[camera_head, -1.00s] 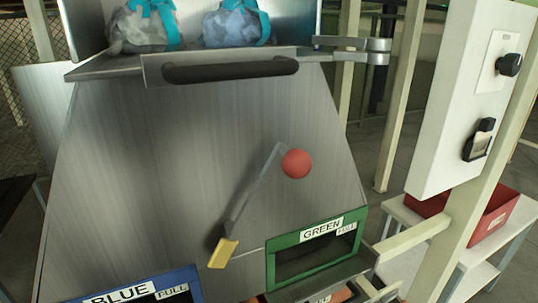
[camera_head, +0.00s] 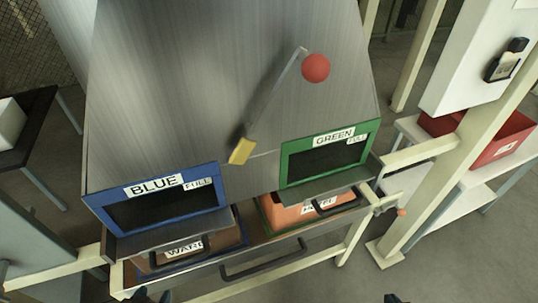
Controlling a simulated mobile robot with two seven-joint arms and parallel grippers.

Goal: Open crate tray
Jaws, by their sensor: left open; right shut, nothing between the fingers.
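The crate tray (camera_head: 290,246) is a metal drawer low at the front of the machine, with a long dark handle (camera_head: 264,262) on its front. It looks pushed in under the chutes. A brown crate (camera_head: 222,240) with a partly hidden label sits in it on the left. An orange crate (camera_head: 290,213) with a white label and dark handle sits on the right. My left gripper (camera_head: 152,296) just shows at the bottom edge, open, in front of the tray's left part. My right gripper (camera_head: 393,298) barely shows at the bottom edge, shut and empty, right of the tray. Both are apart from the handle.
Above the tray are the blue-framed chute (camera_head: 150,188) and the green-framed chute (camera_head: 330,135), both marked FULL.

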